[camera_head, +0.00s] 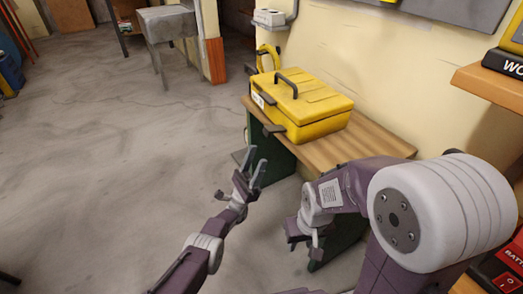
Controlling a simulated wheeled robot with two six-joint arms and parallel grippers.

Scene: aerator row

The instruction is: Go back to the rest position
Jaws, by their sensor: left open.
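My right gripper (303,249) hangs low beside the bench's front side, pointing down. Its fingers are small and partly hidden, so I cannot tell how far apart they are. I see nothing held in either gripper. My right arm fills much of the lower right of the view.
A yellow toolbox (318,113) with a dark handle sits on the wooden bench (367,140). A wooden shelf (490,88) juts out at the right, with red boxes (508,262) below it. A grey table (166,24) stands farther back. The floor at left is clear.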

